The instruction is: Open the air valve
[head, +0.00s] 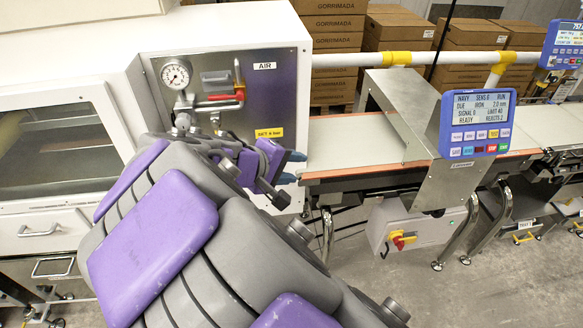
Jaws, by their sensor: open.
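The air panel (285,85) is a metal plate labelled AIR on the white cabinet at the upper left. A round pressure gauge (176,74) sits to the left of the lever. My gripper (292,167) is below and to the right of the lever, apart from it. Its two blue-grey fingertips are spread, with nothing seen between them. My arm hides the lower left of the panel and some of the pipework.
A conveyor belt (345,143) runs to the right of the panel, close to my gripper. A metal hood and a blue display (478,123) stand over it. A grey box with a red and yellow switch (403,240) hangs below. Cartons (332,60) are stacked behind.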

